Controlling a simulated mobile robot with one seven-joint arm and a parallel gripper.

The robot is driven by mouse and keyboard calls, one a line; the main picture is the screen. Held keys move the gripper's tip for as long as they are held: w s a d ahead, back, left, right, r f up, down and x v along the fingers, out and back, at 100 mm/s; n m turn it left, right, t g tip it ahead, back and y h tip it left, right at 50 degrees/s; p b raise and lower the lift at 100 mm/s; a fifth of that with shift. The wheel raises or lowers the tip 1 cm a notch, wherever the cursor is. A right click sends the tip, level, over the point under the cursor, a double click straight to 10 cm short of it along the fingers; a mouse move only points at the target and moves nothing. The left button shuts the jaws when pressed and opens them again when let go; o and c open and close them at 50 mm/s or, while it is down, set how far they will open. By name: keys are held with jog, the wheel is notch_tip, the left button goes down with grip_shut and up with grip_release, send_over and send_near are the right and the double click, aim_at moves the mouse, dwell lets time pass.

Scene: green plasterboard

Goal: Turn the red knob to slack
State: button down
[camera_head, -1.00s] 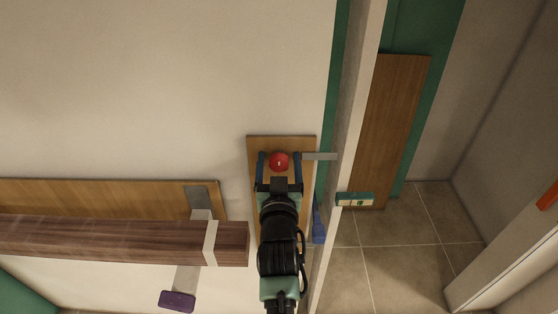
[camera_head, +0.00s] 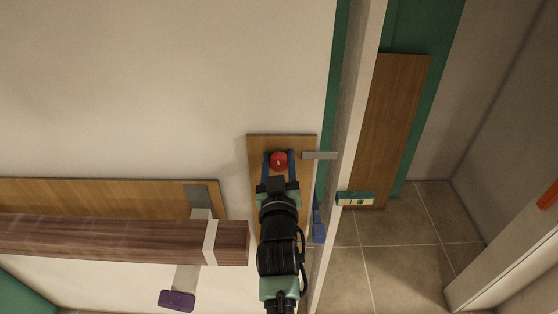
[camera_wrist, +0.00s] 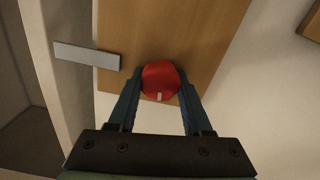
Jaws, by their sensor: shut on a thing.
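The red knob (camera_head: 278,161) is round and sits on an upright wooden plate (camera_head: 258,148) on the pale wall. It also shows in the wrist view (camera_wrist: 160,78), with a small white mark near its lower edge there. My gripper (camera_head: 278,163) is at the plate, with one blue finger on each side of the knob. In the wrist view, my gripper (camera_wrist: 160,88) is shut on the knob, its fingertips against the left and right sides. The parts of the knob behind the fingertips are hidden.
A grey metal strip (camera_head: 320,155) juts from the plate's right edge toward the door frame (camera_head: 352,120). A thick wooden beam (camera_head: 110,238) with a white band lies to the left of my arm. A purple pad (camera_head: 177,300) is below it. The wall above is clear.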

jog(key=n, duration=0.5)
jog(key=shift+r, duration=0.15)
jog(key=n+p, duration=0.1)
jog(key=n, duration=0.4)
jog(key=shift+a+r, duration=0.1)
jog(key=shift+a, duration=0.05)
dwell(0.4)
jog(key=c, duration=0.8)
grip_release()
jog(key=o, duration=0.5)
jog(key=shift+w+f, duration=0.15)
jog(key=shift+f, duration=0.1)
jog(key=shift+s, duration=0.25)
jog(key=shift+s, duration=6.3)
